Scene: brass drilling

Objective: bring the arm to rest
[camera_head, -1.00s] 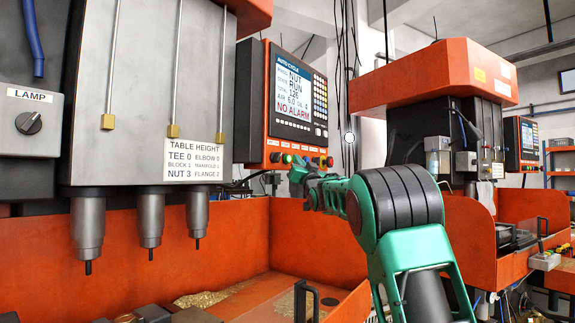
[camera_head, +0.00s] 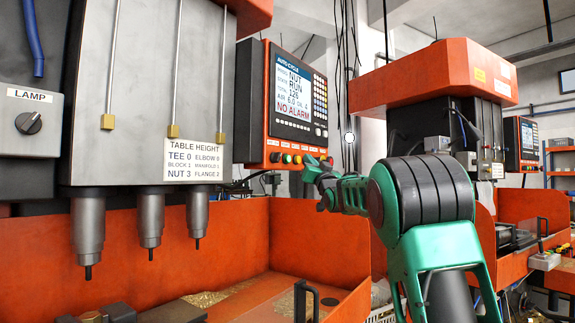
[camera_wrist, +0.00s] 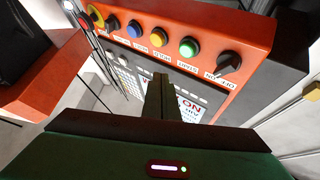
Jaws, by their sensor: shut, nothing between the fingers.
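My green arm reaches up from the bottom right in the head view. My gripper (camera_head: 311,163) is at its left end, in front of the right part of the control panel's (camera_head: 262,150) button row, hiding some of it. In the wrist view my gripper (camera_wrist: 160,78) shows dark fingers closed together with nothing between them. They point toward the panel's screen (camera_wrist: 190,106), below the row of buttons in that picture. Whether the tips touch the panel cannot be told.
The panel carries a black knob (camera_wrist: 229,64), a green button (camera_wrist: 188,47) and more buttons. Three spindles, including the middle one (camera_head: 150,218), hang over an orange tray (camera_head: 322,236) at left. A second orange machine (camera_head: 436,68) stands at right.

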